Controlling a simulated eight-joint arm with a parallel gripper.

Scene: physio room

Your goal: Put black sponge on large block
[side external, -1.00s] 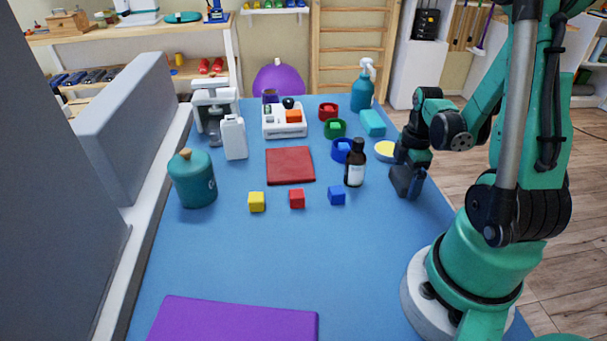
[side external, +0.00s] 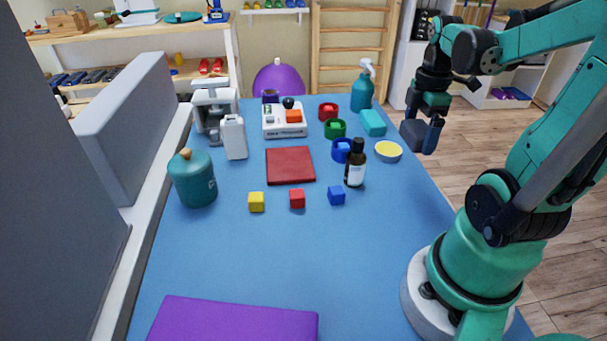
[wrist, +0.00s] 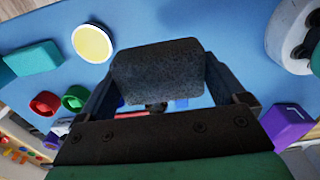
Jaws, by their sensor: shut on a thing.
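My gripper (side external: 424,137) is shut on the black sponge (side external: 414,134), raised above the right edge of the blue table. In the wrist view the dark grey, rough sponge (wrist: 158,72) sits between the two fingers of my gripper (wrist: 165,80). The large purple block (side external: 235,320) lies flat at the front left of the table, partly cut off by the picture's lower edge. A purple block also shows at the right of the wrist view (wrist: 287,122). My gripper is at the far right side, well apart from the large block.
Yellow (side external: 257,202), red (side external: 297,199) and blue (side external: 336,196) cubes stand mid-table. A brown bottle (side external: 355,165), a round yellow-topped dish (side external: 388,151) and a teal jar (side external: 192,178) stand nearby. The table between the cubes and the purple block is clear.

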